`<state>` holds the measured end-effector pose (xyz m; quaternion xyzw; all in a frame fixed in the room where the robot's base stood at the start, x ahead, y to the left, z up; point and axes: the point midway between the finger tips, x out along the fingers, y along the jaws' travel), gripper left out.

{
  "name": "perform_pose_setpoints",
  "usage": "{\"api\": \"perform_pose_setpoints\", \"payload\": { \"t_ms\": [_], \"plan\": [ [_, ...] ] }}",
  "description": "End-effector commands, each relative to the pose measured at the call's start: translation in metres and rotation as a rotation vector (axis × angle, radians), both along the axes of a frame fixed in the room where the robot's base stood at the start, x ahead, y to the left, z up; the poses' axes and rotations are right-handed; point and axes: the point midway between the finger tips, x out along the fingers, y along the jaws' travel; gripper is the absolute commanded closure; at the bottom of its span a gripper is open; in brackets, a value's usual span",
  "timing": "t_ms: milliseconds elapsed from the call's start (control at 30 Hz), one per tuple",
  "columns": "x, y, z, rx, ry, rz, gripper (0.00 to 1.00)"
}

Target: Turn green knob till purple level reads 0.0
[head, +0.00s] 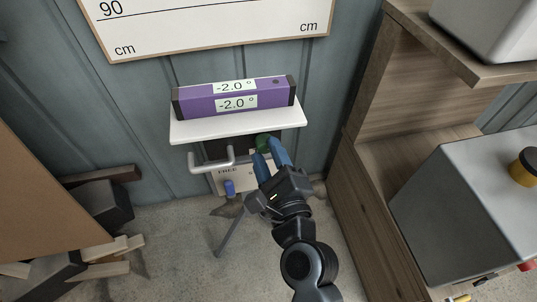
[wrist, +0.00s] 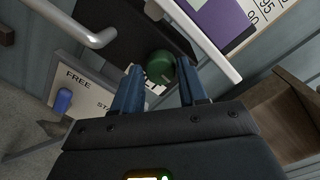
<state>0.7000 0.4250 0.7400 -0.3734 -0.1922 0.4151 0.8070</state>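The purple level (head: 235,97) lies on a white shelf (head: 238,127) against the wall; both its displays read -2.0°. The green knob (head: 263,142) sits under the shelf on a dark block, partly hidden by my gripper in the head view. I cannot tell whether either finger touches the knob.
A grey bent handle (head: 210,162) is left of the knob. Below is a plate marked FREE with a blue lever (head: 229,187). A wooden shelf unit (head: 372,165) and a grey box (head: 465,200) stand right. Wood scraps (head: 100,250) lie left on the floor.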

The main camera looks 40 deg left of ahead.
Motion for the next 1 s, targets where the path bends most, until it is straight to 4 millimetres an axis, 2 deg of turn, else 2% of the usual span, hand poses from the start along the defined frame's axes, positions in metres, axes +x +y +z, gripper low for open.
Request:
{"api": "perform_pose_setpoints", "payload": {
  "t_ms": [33,367,667,1000],
  "plan": [
    [-0.0001,-0.0001,0.0,0.0,0.0,0.0,0.63],
    [-0.0002,-0.0001,-0.0002,0.0,0.0,0.0,0.93],
    [-0.0005,0.0001,0.0,-0.027,-0.031,0.001,0.93],
    [-0.0005,0.0,0.0,-0.178,-0.205,0.001,0.93]
  ]
}}
